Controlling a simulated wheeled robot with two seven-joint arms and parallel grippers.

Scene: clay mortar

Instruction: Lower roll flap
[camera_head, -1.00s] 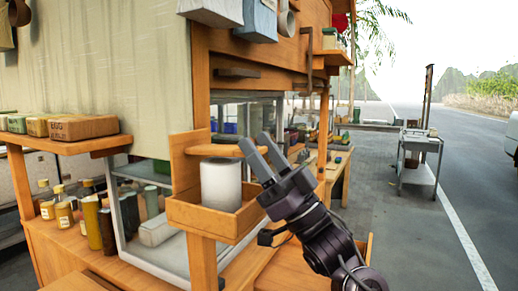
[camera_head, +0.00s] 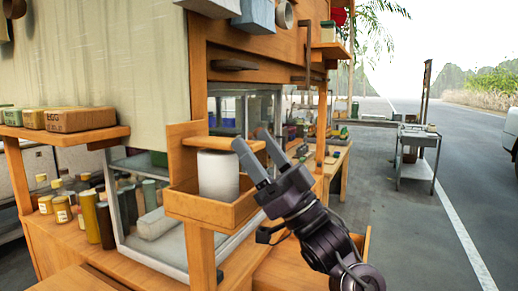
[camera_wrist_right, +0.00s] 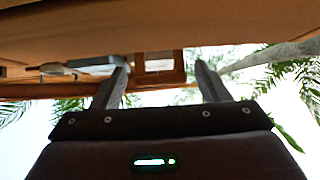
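A cream cloth flap (camera_head: 120,55) hangs at the upper left of the wooden stall in the head view; I cannot tell if it is the roll flap. A white roll (camera_head: 218,175) stands upright in a small wooden box (camera_head: 213,213) on a post, below a wooden bar (camera_head: 222,142). My right gripper (camera_head: 250,138) points up and left in front of the box's right side, its fingers apart and empty. In the right wrist view its open fingers (camera_wrist_right: 162,67) point toward a wooden underside (camera_wrist_right: 120,30). My left gripper is not in view.
A shelf with boxes (camera_head: 80,120) is at the left, with several bottles (camera_head: 95,220) below it. A glass case (camera_head: 150,240) stands behind the post. Boxes hang at the top (camera_head: 255,20). A metal cart (camera_head: 415,150) stands farther off.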

